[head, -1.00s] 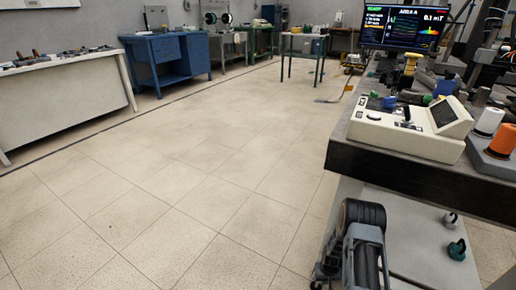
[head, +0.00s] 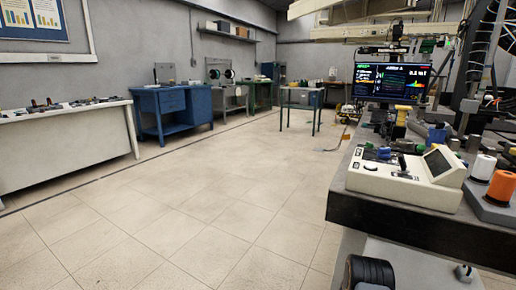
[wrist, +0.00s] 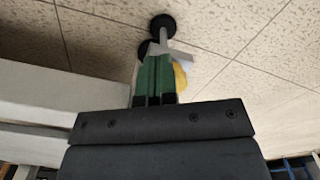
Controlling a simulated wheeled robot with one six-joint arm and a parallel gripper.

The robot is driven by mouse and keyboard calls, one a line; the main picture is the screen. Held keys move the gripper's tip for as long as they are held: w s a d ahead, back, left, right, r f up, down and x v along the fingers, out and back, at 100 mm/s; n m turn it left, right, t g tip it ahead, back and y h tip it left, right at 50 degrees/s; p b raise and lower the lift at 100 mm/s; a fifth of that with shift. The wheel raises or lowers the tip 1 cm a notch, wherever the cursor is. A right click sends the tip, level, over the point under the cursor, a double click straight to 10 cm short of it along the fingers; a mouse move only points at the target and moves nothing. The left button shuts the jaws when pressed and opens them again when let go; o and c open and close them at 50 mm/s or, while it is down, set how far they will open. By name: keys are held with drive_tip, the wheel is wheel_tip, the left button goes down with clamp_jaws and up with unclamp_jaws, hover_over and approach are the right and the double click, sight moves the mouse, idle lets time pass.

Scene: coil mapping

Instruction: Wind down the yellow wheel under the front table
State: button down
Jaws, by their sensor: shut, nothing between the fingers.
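In the wrist view a rounded yellow part (wrist: 181,78), likely the yellow wheel, shows just right of my gripper's fingers, partly hidden behind them. A grey bracket (wrist: 177,57) and a black round foot or caster (wrist: 163,25) are just beyond the fingertips. My gripper (wrist: 157,57) has green fingers that are together, with nothing between them. I cannot tell whether they touch the bracket or the yellow part. The front table (head: 425,222) has a dark edge and stands at the right in the head view.
A cream control console (head: 400,185), an orange spool (head: 501,187) and a white spool (head: 483,168) stand on the front table. A monitor (head: 390,83) is behind. A white bench (head: 70,145) and blue desk (head: 172,112) line the left. The tiled floor (head: 200,220) between is clear.

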drive_tip(key=shift+d+f+b, duration=0.35)
drive_tip(key=shift+f+b, duration=0.2)
drive_tip(key=shift+b, duration=0.15)
drive_tip(key=shift+s+a, duration=0.1)
drive_tip(key=shift+s, duration=0.1)
idle(0.4)
drive_tip(key=shift+s, duration=0.25)
drive_tip(key=shift+p, duration=0.4)
wheel_tip(320, 180, up, 6)
drive_tip(key=p, duration=0.4)
drive_tip(key=shift+w, duration=0.1)
